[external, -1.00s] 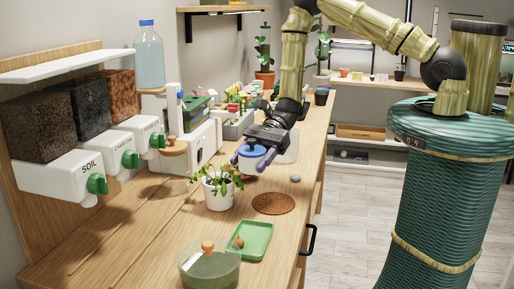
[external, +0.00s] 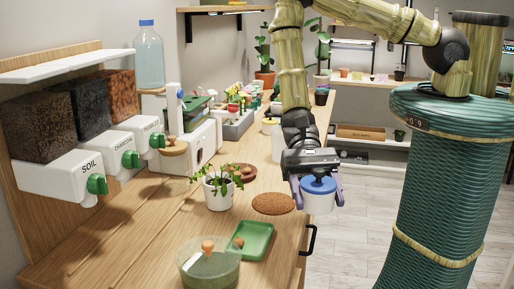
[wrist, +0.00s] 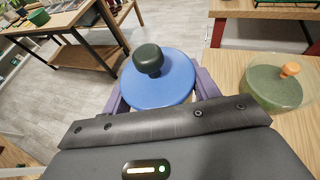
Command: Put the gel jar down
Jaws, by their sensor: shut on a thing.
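The gel jar (external: 318,203), a pale jar with a blue lid and a dark knob, is held upright between the two purple fingers of my gripper (external: 319,206). The gripper is shut on its sides. In the external view the jar appears in the air by the right edge of the wooden bench, right of the round brown mat (external: 273,204). In the wrist view the blue lid (wrist: 158,82) fills the space between the fingers, with floor behind it. The jar's underside is hidden there.
On the bench (external: 150,220) stand a white-potted plant (external: 218,196), a brown saucer (external: 243,172), a green tray (external: 254,243) and a glass bowl with an orange knob (external: 208,271). Dispensers (external: 60,178) line the left. The round mat is bare.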

